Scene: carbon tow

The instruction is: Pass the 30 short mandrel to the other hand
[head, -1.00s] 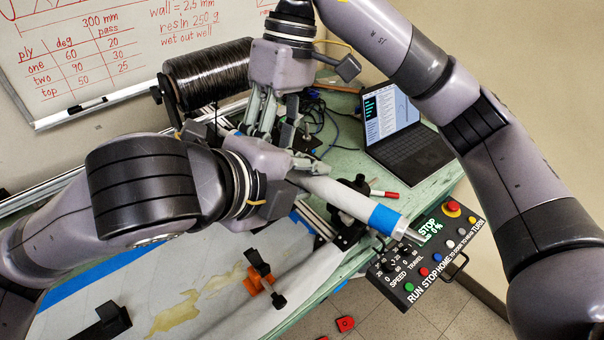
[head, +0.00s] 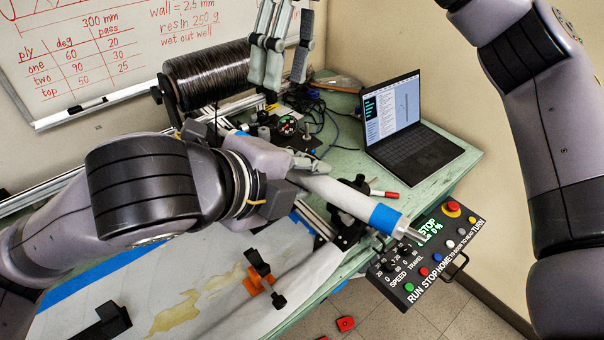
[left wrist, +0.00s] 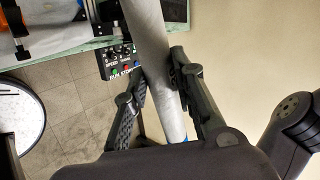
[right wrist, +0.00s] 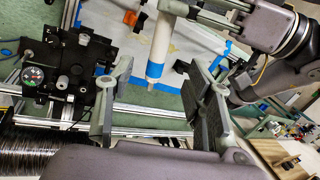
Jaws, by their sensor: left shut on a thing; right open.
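The short mandrel (head: 343,196) is a pale grey tube with a blue band near its lower right end and a thin metal tip. My left gripper (head: 303,176) is shut around it and holds it up above the bench. In the left wrist view the tube (left wrist: 150,42) runs between the two fingers. My right gripper (head: 277,72) is open and empty, above and behind the mandrel, in front of the whiteboard. In the right wrist view the mandrel's blue-banded end (right wrist: 157,52) shows beyond the open fingers, apart from them. My left wrist hides part of the tube.
A black tow spool (head: 208,75) stands at the back. A laptop (head: 405,125) sits at the bench's right. A control box (head: 430,255) with buttons is at the bench edge below the mandrel's tip. A stained white sheet (head: 190,300) covers the front.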

